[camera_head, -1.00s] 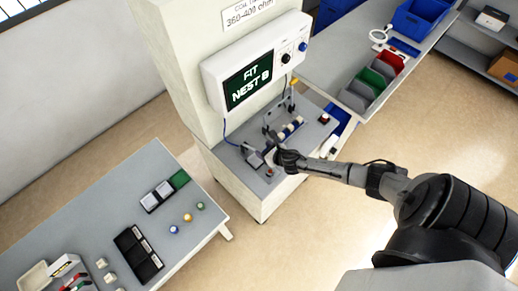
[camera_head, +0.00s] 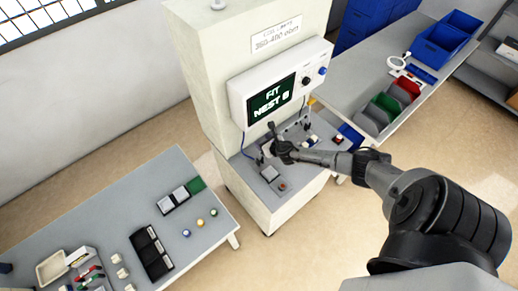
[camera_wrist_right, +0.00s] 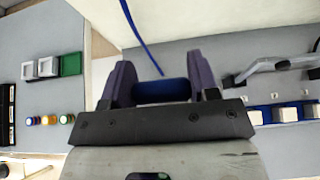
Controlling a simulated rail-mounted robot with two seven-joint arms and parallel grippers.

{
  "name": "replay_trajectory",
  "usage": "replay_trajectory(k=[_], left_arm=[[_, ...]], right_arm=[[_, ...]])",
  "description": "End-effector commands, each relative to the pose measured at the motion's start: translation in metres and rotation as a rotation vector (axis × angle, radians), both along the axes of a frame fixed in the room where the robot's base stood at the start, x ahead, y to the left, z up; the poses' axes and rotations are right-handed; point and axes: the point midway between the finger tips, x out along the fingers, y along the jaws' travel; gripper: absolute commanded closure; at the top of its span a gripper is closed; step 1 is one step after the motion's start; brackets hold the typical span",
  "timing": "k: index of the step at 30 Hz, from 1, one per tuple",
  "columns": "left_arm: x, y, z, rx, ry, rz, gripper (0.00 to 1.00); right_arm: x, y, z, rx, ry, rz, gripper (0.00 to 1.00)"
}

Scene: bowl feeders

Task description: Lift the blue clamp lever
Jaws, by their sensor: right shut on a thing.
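The blue clamp lever's handle (camera_wrist_right: 160,91) shows in the right wrist view as a short dark-blue cylinder lying crosswise between the two fingers. My right gripper (camera_wrist_right: 163,82) is shut on it, one finger at each end. In the head view my right gripper (camera_head: 277,142) is over the deck of the test station (camera_head: 253,192), below the screen. There the gripper hides most of the lever, and its pivot cannot be made out. My left gripper is not in view.
The station's screen box (camera_head: 279,93) reads "FIT NEST 8"; a blue cable (camera_wrist_right: 139,36) hangs from it near the gripper. A row of blue and white parts (camera_wrist_right: 285,112) lies right of the gripper. A table (camera_head: 115,205) with trays stands left, with open floor between.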

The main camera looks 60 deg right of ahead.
Motion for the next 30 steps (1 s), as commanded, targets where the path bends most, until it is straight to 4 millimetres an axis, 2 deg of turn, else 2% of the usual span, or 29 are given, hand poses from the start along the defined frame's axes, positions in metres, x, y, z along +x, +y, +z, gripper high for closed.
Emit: replay_trajectory(k=[1,9,29,30], left_arm=[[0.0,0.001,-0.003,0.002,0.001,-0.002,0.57],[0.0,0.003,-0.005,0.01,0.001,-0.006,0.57],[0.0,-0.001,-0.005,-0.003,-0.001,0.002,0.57],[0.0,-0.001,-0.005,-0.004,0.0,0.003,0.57]], right_arm=[[-0.001,-0.005,-0.005,-0.002,0.008,-0.008,0.88],[0.007,-0.016,-0.005,-0.001,0.009,-0.021,0.87],[0.012,-0.019,-0.005,0.0,0.008,-0.023,0.87],[0.012,-0.019,-0.005,0.0,0.008,-0.023,0.44]])
